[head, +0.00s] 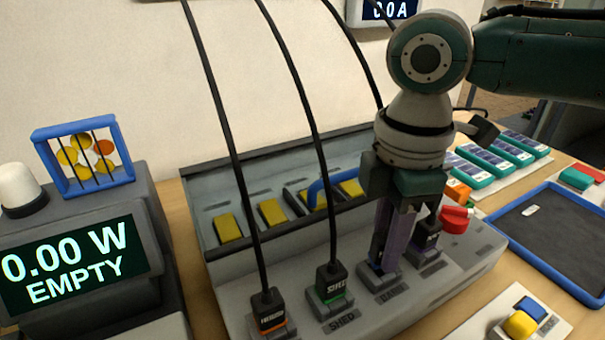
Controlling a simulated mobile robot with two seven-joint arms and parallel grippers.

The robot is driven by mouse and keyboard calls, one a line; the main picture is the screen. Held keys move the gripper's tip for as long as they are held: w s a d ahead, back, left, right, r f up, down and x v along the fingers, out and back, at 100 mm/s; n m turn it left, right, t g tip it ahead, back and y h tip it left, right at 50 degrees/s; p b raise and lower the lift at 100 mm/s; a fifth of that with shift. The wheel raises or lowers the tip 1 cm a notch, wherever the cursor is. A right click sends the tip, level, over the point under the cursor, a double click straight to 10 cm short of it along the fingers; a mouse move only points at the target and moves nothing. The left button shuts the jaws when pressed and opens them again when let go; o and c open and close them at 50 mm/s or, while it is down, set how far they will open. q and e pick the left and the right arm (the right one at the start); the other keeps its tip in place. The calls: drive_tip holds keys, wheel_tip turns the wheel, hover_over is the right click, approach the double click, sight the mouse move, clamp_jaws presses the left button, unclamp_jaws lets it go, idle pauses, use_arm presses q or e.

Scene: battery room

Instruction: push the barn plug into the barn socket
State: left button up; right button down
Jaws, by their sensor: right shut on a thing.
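The grey panel carries a row of sockets. The barn socket (381,284) is the third from the left, its label partly legible. My right gripper (386,262) points down over it, shut on the barn plug (376,267). The fingers cover most of the plug; only a dark, bluish bit shows low between them, at the socket. I cannot tell how deep it sits. A black cable runs down behind the gripper. My left gripper is not in view.
An orange-marked plug (268,309) and a green-marked plug (332,283) stand in sockets to the left; a dark plug (427,236) stands close right. A red knob (455,219) is beyond it. The display (72,262) reads 0.00 W, EMPTY. A blue-rimmed tray (530,258) lies right.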

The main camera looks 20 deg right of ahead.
use_arm(q)
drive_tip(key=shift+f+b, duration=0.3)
drive_tip(key=shift+b, duration=0.05)
use_arm(e)
drive_tip(key=shift+f, duration=0.6)
drive_tip(key=c, duration=0.9)
unclamp_jaws()
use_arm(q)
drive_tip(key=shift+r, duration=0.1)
use_arm(e)
drive_tip(key=shift+r, duration=0.1)
wheel_tip(320, 180, up, 11)
drive_tip(key=p, duration=1.2)
drive_tip(key=shift+p, duration=0.4)
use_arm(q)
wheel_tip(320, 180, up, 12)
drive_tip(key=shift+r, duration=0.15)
